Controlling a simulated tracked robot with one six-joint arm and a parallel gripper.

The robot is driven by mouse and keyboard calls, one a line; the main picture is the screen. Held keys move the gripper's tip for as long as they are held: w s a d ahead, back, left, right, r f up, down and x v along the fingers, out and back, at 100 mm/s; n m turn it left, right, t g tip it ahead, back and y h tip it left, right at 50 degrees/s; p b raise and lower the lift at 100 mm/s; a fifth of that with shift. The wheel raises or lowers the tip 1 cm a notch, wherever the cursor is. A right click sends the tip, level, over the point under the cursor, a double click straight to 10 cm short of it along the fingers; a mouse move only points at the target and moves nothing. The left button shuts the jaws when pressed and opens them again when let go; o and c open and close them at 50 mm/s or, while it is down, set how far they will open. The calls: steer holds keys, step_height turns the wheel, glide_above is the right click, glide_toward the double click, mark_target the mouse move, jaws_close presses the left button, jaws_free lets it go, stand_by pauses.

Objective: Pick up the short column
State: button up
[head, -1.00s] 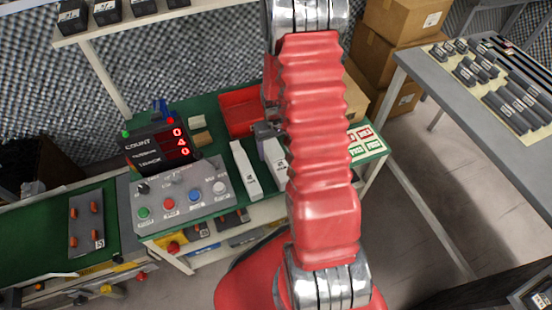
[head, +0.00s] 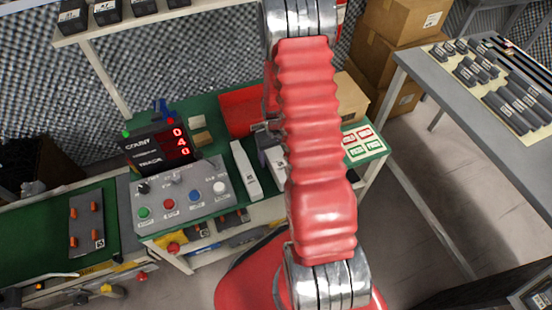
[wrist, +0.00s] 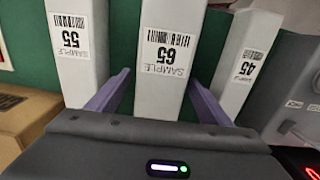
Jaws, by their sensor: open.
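Three white columns with printed labels stand side by side in the wrist view: one marked 55 (wrist: 75,75) at left, one marked 65 (wrist: 165,90) in the middle and one marked 45 (wrist: 240,75) at right. My gripper (wrist: 160,76) is open, with its purple fingers on either side of the 65 column. I cannot tell whether they touch it. In the head view the column nearest the control panel (head: 246,170) is clear, another (head: 278,160) is partly hidden by my gripper and arm, and the third is not visible. Which column is shortest is hard to judge.
The columns are on a green bench top. A control panel with buttons (head: 180,195) and a count display (head: 158,147) stand to their left. A red bin (head: 238,108) is behind.

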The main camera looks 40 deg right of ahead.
jaws_close()
stand_by(0.8)
